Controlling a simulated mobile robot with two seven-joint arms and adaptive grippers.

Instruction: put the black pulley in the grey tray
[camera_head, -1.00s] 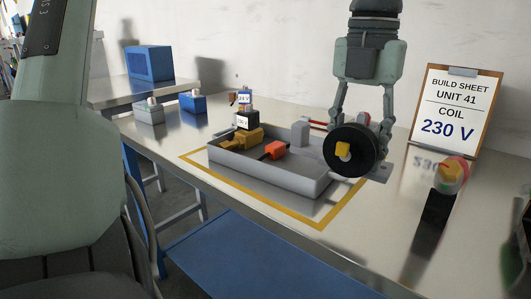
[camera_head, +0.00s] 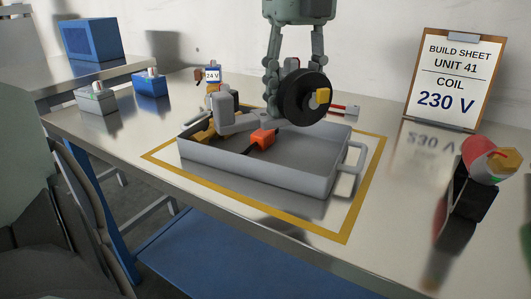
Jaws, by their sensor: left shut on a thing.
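The black pulley (camera_head: 304,97) is a round dark disc with a yellow hub, its face towards me. My left gripper (camera_head: 290,80) comes down from the top and is shut on the pulley, with its fingers partly behind the disc. The pulley appears above the back right part of the grey tray (camera_head: 255,178); I cannot tell its exact height or depth. The tray holds an orange-red part (camera_head: 260,140) and a yellow part (camera_head: 200,137). My right gripper is not in view.
A grey part (camera_head: 240,121) shows left of the pulley at the tray's back. Yellow tape (camera_head: 362,208) frames the tray on the table. A red and white part (camera_head: 482,158) on a black block and a build sheet (camera_head: 453,80) stand right. Small boxes (camera_head: 150,83) stand left.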

